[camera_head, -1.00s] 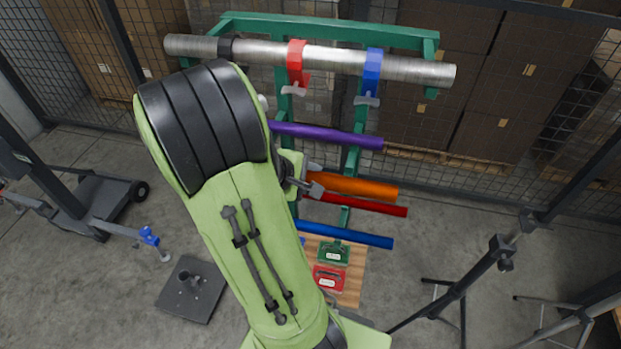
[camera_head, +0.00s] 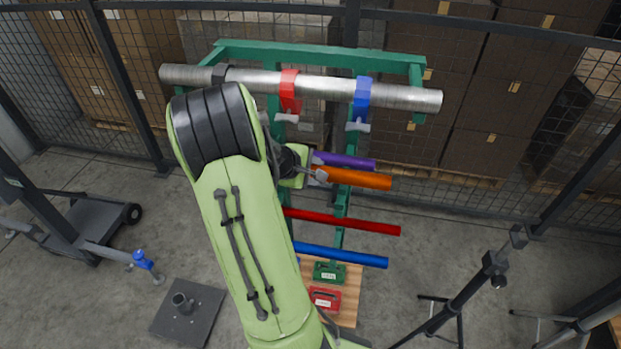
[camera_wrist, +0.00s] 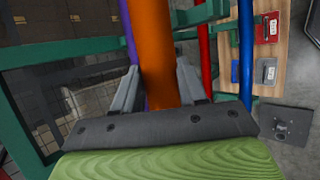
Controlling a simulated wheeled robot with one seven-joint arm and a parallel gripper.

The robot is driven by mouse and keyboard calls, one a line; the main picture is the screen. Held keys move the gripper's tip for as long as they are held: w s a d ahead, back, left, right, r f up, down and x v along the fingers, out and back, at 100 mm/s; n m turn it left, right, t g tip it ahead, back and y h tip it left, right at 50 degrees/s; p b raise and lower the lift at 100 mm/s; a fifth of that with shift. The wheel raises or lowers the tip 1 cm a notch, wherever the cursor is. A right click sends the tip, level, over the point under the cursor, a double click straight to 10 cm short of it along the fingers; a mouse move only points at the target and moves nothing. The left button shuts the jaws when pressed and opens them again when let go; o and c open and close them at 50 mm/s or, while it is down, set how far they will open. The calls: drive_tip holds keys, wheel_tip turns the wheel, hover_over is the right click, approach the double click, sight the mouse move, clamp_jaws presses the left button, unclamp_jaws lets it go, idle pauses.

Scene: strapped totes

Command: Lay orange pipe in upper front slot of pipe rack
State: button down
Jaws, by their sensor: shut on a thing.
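My gripper (camera_wrist: 160,92) is shut on the orange pipe (camera_head: 352,179). In the wrist view the orange pipe (camera_wrist: 157,50) runs between the two fingers. In the head view it lies level, pointing right, just in front of and below the purple pipe (camera_head: 345,161), covering part of it. The green pipe rack (camera_head: 318,50) stands behind my arm. The red pipe (camera_head: 345,222) and blue pipe (camera_head: 345,255) lie lower on it. My arm hides the left ends of the pipes and part of the rack. Whether the orange pipe touches the rack cannot be told.
A thick metal pipe (camera_head: 320,86) lies across the top of the rack with red (camera_head: 289,92) and blue (camera_head: 361,100) clamps. Below are a green case (camera_head: 328,271) and a red case (camera_head: 324,298) on a wooden board. Stands (camera_head: 490,265) are at right; mesh fence behind.

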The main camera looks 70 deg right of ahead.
wheel_tip(320, 180, down, 7)
drive_tip(key=b, duration=0.5)
drive_tip(key=shift+b, duration=0.3)
drive_tip(key=c, duration=0.5)
unclamp_jaws()
drive_tip(key=shift+a, duration=0.1)
drive_tip(key=shift+c, duration=0.2)
drive_tip(key=p+v, duration=0.2)
drive_tip(key=v, duration=1.3)
drive_tip(key=shift+a+r+p, duration=0.2)
drive_tip(key=shift+a+p, duration=0.05)
drive_tip(key=shift+p, duration=0.1)
drive_tip(key=shift+w, duration=0.15)
